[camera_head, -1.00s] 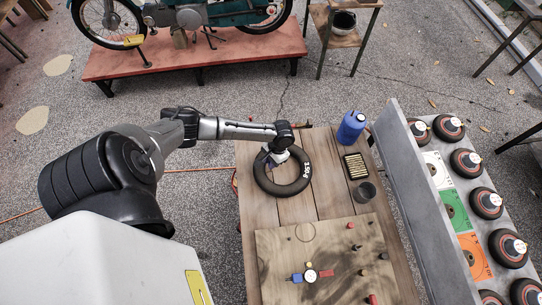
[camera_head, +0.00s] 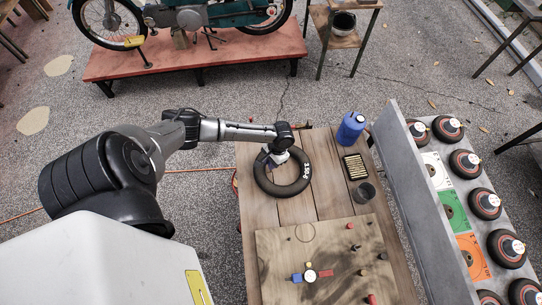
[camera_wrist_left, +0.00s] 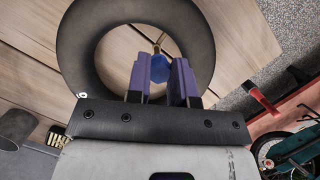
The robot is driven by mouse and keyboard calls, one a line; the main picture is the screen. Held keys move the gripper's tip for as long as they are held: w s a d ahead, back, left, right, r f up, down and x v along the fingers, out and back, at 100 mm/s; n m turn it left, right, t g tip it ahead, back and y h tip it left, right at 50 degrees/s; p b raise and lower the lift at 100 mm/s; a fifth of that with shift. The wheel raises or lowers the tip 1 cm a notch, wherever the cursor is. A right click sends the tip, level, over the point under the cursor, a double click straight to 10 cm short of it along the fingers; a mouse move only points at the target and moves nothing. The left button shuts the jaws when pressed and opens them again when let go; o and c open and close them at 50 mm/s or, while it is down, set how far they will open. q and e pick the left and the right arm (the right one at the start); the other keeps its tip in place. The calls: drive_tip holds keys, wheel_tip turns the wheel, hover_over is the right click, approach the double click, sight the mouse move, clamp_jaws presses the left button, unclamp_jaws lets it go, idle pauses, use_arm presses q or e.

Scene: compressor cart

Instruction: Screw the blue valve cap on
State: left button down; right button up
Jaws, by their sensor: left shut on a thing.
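A black ring-shaped tyre or tube (camera_head: 283,190) with white lettering lies flat on the wooden table. My left gripper (camera_head: 268,162) is over its upper left part. In the left wrist view, the purple fingers of the left gripper (camera_wrist_left: 160,75) are shut around the blue valve cap (camera_wrist_left: 159,68). A brass-coloured valve stem (camera_wrist_left: 157,46) shows just beyond the cap, inside the ring's opening. The cap appears in line with the stem; I cannot tell whether its threads are engaged. In the head view the cap and stem are hidden by the gripper. My right gripper is not in view.
A blue canister (camera_head: 351,128), a tray of brass-coloured pieces (camera_head: 355,166) and a dark cup (camera_head: 364,192) stand to the right. A stained board (camera_head: 345,240) with small coloured parts lies nearer. A grey panel (camera_head: 417,205) borders the table.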

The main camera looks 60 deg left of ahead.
use_arm(q)
drive_tip(key=shift+p, duration=0.4)
drive_tip(key=shift+f+b, duration=0.65)
drive_tip(key=shift+f, duration=0.45)
idle(0.5)
drive_tip(key=shift+r, duration=0.1)
drive_tip(key=shift+r+m+p, duration=0.1)
drive_tip(key=shift+m+p, duration=0.2)
drive_tip(key=shift+m, duration=0.2)
drive_tip(key=shift+m+y, duration=0.5)
drive_tip(key=shift+m, duration=0.6)
drive_tip(key=shift+m+y+p, duration=0.3)
drive_tip(key=shift+m+p, duration=0.25)
drive_tip(key=shift+m, duration=1.05)
